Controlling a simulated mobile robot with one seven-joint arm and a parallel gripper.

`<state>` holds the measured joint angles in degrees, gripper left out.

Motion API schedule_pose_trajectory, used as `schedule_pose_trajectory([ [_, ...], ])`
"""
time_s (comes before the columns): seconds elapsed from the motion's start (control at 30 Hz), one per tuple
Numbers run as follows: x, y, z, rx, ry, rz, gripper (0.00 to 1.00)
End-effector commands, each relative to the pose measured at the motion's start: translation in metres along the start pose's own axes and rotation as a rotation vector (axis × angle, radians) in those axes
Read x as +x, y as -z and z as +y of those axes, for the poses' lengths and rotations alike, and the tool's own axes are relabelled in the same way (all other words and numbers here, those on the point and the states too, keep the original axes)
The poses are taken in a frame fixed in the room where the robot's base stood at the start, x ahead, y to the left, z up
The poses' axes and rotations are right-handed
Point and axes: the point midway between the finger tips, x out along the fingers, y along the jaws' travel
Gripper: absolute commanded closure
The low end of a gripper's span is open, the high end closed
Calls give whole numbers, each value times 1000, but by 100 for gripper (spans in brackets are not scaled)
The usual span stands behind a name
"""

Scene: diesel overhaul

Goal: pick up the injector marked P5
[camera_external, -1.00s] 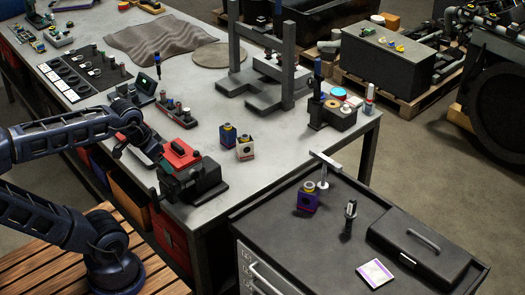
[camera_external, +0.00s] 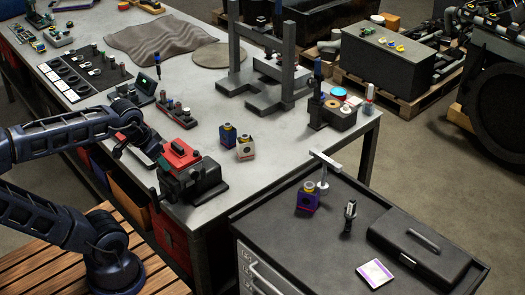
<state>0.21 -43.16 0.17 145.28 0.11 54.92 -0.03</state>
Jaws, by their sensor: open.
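No marking P5 can be read at this size, so I cannot tell which part is that injector. A small rack (camera_external: 177,115) on the bench holds several slim upright parts, which may be injectors. A dark board (camera_external: 78,77) at the back left carries more small parts. My gripper (camera_external: 152,158) is open at the bench's near edge, left of a red-topped dark vise-like block (camera_external: 190,175). It is small and dark here; its fingertips are hard to make out, and I see nothing held.
A dark cart (camera_external: 275,215) at the front right carries a purple block (camera_external: 307,197) and a black case (camera_external: 418,247). Bench surface near the blocks is clear.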

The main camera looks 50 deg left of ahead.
Motion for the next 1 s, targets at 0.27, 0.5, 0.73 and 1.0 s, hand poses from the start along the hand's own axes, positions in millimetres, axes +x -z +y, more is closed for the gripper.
schedule_pose_trajectory([
  [0.27,-1,47,22,136,-2,-23,55],
  [0.5,6,112,62,341,-26,-51,55],
  [0.73,23,169,109,536,-72,-71,55],
  [1.0,53,227,173,759,-153,-87,55],
])
